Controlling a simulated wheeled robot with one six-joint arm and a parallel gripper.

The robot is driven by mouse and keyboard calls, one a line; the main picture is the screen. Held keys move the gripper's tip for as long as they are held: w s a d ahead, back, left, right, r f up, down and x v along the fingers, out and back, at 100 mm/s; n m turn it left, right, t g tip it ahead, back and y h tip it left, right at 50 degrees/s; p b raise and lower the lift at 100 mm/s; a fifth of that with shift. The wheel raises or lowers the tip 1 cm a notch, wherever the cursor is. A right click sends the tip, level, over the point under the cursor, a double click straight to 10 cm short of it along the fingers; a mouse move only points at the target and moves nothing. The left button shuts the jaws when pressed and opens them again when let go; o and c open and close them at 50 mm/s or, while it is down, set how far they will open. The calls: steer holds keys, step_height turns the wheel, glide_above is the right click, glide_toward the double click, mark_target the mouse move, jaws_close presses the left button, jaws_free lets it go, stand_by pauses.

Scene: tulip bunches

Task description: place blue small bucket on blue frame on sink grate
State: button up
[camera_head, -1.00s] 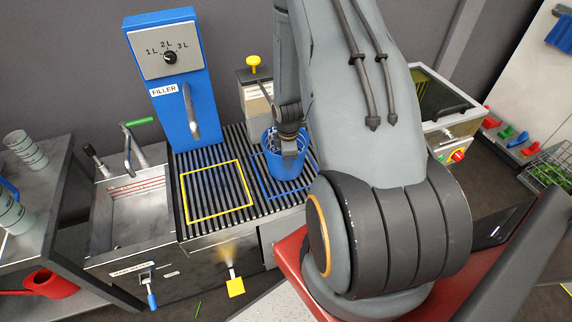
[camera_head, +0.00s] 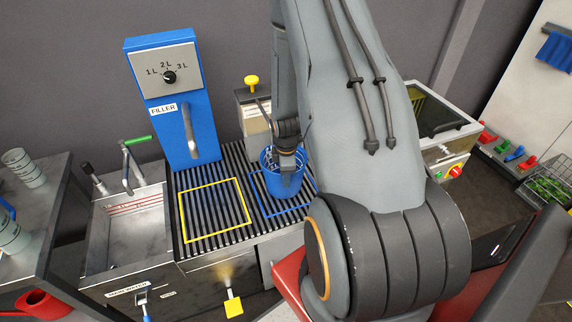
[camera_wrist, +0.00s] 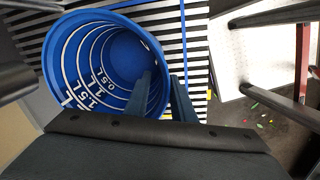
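The blue small bucket (camera_head: 283,184) is upright over the blue frame (camera_head: 270,215) on the sink grate (camera_head: 238,160). Its base appears within or just above the frame; I cannot tell whether it touches the grate. In the wrist view the bucket (camera_wrist: 85,75) shows its empty inside with white litre marks, and a blue frame line (camera_wrist: 183,40) runs beside it. My gripper (camera_wrist: 165,92) is at the bucket's rim, one finger inside and one outside, closed on the wall. In the head view my gripper (camera_head: 290,160) partly covers the rim.
A yellow frame (camera_head: 183,225) lies left on the grate. The blue filler (camera_head: 170,125) stands behind it. A sink basin (camera_head: 125,235) is at left. A box with a yellow knob (camera_head: 251,81) stands behind the bucket. A glass-lidded box (camera_head: 440,110) is at right.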

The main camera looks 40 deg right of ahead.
step_height(320, 180, up, 10)
steer(key=r+b, duration=0.1)
steer(key=b, duration=0.1)
steer(key=s+a+r+m, duration=0.5)
steer(key=a+r+m, duration=0.1)
steer(key=a, duration=0.4)
steer(key=s+a+r+m, duration=0.5)
steer(key=a+r, duration=0.4)
steer(key=a, duration=0.2)
steer(key=shift+a+m+t+y, duration=0.2)
steer(key=shift+m+t+y, duration=0.1)
steer(key=shift+m, duration=0.1)
steer(key=shift+f, duration=0.1)
steer(key=shift+f+b, duration=0.85)
steer(key=shift+f, duration=0.05)
